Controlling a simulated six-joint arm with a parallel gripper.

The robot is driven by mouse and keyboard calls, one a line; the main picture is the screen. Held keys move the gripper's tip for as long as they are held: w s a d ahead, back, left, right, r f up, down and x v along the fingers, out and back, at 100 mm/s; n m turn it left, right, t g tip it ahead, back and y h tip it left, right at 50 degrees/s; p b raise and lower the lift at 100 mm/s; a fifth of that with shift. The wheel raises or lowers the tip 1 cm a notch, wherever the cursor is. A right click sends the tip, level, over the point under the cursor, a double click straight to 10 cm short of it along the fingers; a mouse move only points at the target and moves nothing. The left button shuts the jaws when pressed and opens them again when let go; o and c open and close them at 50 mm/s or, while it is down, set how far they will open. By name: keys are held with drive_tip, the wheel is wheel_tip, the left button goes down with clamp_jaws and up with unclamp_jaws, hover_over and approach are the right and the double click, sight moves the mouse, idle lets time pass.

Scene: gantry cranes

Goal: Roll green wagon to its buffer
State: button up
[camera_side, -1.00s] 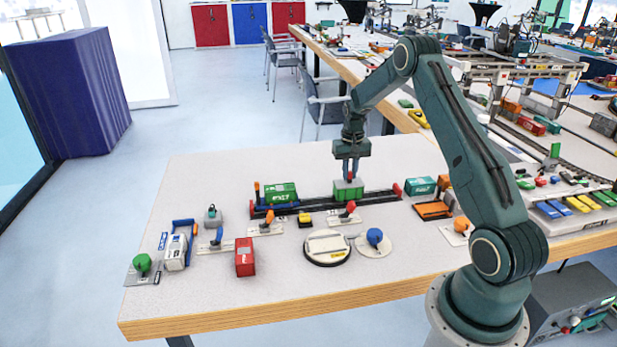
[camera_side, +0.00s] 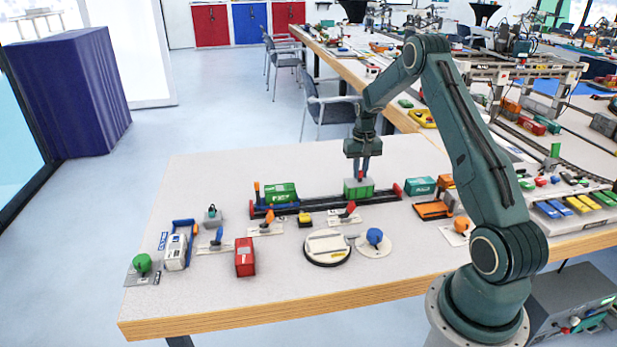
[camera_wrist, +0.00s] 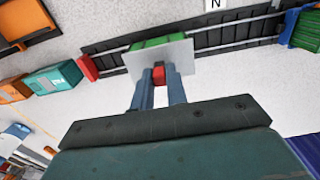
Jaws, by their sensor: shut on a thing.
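The green wagon (camera_side: 358,189) stands on the dark track (camera_side: 330,201), close to the track's right end. My gripper (camera_side: 362,175) is over it and shut on the red knob on its top, which shows between the fingers in the wrist view (camera_wrist: 159,74). In that view the wagon (camera_wrist: 160,43) is a green block partly covered by a pale grey plate. A red buffer (camera_side: 397,190) stands at the right end of the track, with a small gap between it and the wagon. The buffer (camera_wrist: 88,67) also shows in the wrist view.
A green container on a blue wagon (camera_side: 281,194) stands at the track's left end. A teal container (camera_side: 420,185) and an orange tray (camera_side: 433,210) lie right of the track. Levers, a round turntable (camera_side: 327,247) and a red container (camera_side: 245,257) lie in front. The table behind the track is clear.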

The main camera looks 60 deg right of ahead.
drive_tip(key=s+d, duration=0.4)
drive_tip(key=d, duration=0.1)
drive_tip(key=shift+s, duration=0.4)
drive_tip(key=o, duration=0.8)
idle(0.7)
drive_tip(key=shift+o, duration=0.2)
drive_tip(key=shift+r, duration=0.15)
wheel_tip(320, 180, up, 7)
idle(0.8)
drive_tip(key=shift+a, duration=0.1)
